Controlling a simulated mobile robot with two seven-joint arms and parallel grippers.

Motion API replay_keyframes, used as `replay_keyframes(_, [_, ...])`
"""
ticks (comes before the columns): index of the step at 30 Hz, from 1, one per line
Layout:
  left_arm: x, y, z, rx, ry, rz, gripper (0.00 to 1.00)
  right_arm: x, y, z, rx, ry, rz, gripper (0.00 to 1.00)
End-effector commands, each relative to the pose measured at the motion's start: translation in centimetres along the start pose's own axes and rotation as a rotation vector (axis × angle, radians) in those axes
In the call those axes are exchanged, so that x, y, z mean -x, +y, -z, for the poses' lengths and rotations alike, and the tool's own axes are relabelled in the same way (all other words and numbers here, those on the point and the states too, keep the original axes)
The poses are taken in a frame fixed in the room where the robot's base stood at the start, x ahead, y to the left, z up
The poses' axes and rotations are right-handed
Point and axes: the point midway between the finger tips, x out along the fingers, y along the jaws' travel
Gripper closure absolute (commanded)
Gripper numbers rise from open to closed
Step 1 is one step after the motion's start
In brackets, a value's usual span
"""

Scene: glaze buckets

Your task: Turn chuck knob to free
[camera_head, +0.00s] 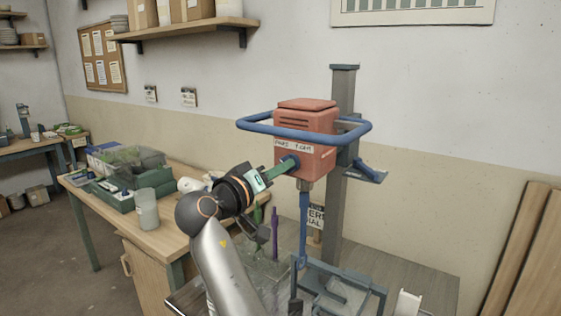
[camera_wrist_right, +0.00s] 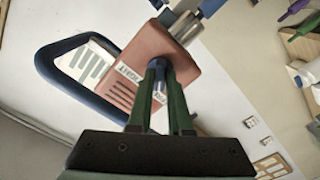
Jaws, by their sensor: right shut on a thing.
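The red mixer head (camera_head: 305,145) is mounted on a grey column (camera_head: 343,190), with a blue bar ring (camera_head: 255,126) around it. The chuck knob (camera_head: 289,161) is a small blue part on the front face of the head. My right gripper (camera_head: 284,166) reaches it from the lower left, its green fingers shut on the knob. In the right wrist view my green fingers (camera_wrist_right: 160,75) close at the red head (camera_wrist_right: 133,68), largely hiding the knob. A white label strip (camera_wrist_right: 130,75) beside the fingers is partly covered. My left gripper is out of view.
A blue mixing shaft (camera_head: 303,225) hangs below the head above a blue frame (camera_head: 340,285) on the bench. Wooden boards (camera_head: 535,250) lean at right.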

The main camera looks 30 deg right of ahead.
Motion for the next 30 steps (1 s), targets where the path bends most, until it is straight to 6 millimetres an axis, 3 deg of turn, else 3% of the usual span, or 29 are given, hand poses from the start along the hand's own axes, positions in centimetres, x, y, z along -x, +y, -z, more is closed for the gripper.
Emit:
replay_keyframes(9, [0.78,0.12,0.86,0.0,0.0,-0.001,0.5,0.04,0.07,0.13,0.115,0.003,0.0,1.0])
replay_keyframes(25, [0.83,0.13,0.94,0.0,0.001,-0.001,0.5,0.03,0.01,0.09,0.138,0.004,-0.001,1.0])
replay_keyframes(26, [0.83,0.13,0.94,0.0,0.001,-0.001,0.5,0.03,0.01,0.1,0.138,0.004,-0.001,0.8])
replay_keyframes(30, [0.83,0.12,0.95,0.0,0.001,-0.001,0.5,0.03,0.01,0.08,0.137,0.004,-0.001,0.65])
